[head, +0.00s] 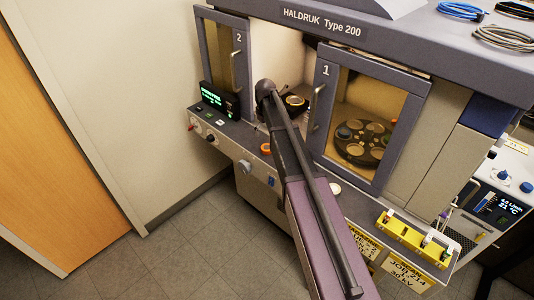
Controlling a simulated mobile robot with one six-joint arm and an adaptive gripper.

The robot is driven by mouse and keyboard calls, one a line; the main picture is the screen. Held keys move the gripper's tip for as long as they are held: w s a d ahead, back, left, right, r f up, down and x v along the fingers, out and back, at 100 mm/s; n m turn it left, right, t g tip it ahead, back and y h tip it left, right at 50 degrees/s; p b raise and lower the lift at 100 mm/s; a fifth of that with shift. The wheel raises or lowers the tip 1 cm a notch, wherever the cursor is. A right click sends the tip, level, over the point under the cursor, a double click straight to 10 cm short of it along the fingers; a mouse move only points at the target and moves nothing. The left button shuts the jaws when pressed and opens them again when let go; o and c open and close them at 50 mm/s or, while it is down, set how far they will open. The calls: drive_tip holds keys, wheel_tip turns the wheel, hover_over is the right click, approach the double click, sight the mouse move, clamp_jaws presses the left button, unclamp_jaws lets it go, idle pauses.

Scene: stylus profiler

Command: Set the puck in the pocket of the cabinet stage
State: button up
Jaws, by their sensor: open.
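The cabinet (322,22), marked HALDRUK Type 200, has a bright open bay between door 2 (240,60) and door 1 (371,110). Inside the bay is a dark round fixture (295,102) with a tan centre, which looks like the stage. My arm partly covers it, so I cannot tell whether its pocket is empty. My arm rises from the bottom of the head view to a dark rounded joint in front of the bay. My gripper's fingers cannot be made out. I cannot pick out the puck with certainty.
Behind door 1's window is a dark carousel (360,152) with several round tan places. Door handles stick out beside the bay. The front ledge carries a lit green display (211,96), an orange ring (265,148) and a yellow rack (412,237). Floor at left is clear.

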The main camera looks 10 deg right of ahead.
sight(267, 147)
drive_tip(key=shift+f+b, duration=1.65)
drive_tip(key=shift+f, duration=0.3)
drive_tip(key=shift+f, duration=0.1)
drive_tip(key=f+b, duration=0.5)
drive_tip(key=shift+d, duration=0.25)
drive_tip(key=c, duration=1)
